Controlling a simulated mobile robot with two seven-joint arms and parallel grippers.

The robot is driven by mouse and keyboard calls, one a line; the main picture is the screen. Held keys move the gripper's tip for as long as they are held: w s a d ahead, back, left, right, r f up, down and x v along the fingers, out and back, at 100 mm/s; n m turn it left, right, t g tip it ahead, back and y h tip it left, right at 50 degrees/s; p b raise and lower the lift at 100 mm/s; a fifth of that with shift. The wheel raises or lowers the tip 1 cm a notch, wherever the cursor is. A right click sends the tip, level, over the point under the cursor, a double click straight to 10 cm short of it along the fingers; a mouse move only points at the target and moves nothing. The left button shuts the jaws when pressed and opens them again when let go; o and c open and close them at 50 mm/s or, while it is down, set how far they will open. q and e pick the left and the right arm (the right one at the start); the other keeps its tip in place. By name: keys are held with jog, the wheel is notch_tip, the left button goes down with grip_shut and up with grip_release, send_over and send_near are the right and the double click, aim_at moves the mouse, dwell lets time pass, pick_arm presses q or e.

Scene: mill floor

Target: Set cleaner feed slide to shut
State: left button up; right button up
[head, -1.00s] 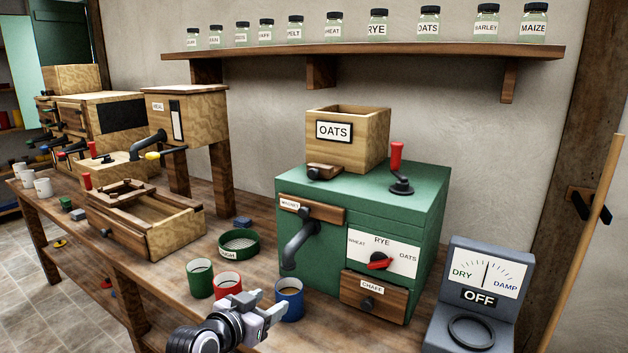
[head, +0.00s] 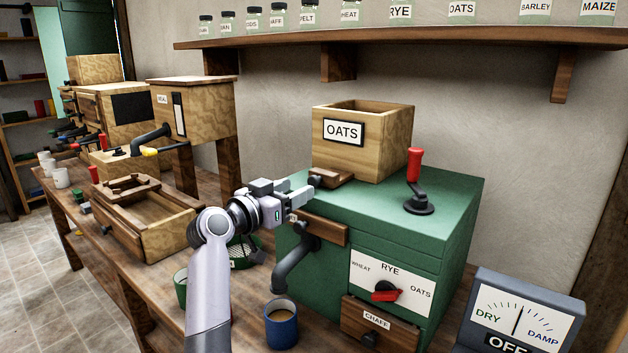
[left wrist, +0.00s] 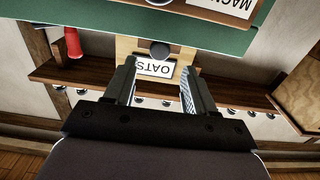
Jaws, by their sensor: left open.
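The green cleaner (head: 455,215) stands on the bench with the OATS hopper (head: 388,140) on top. The wooden feed slide (head: 336,178) sticks out from the foot of the hopper's front, with a dark knob at its outer end. My left gripper (head: 302,190) is open at the slide's outer end, and its fingers partly hide the knob in the head view. In the left wrist view, upside down, the knob (left wrist: 160,48) lies between and just beyond the open fingertips (left wrist: 158,68). I cannot tell whether they touch it. My right gripper is out of view.
A red-handled crank (head: 414,180) stands on the cleaner's top, right of the hopper. The magnet drawer (head: 325,230) and black spout (head: 290,265) are below my gripper. A blue cup (head: 281,325) stands under the spout. A shelf of jars (head: 450,38) runs above.

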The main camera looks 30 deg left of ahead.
aim_at(312, 182)
pick_arm(q)
jog(key=shift+w+d+p, duration=0.15)
jog(key=shift+w+p, duration=0.15)
jog(key=shift+w, duration=1.2)
jog(key=shift+w+d+p, duration=0.1)
jog(key=shift+w+p, duration=0.15)
jog(key=shift+w, duration=1.25)
jog(key=shift+c, duration=0.3)
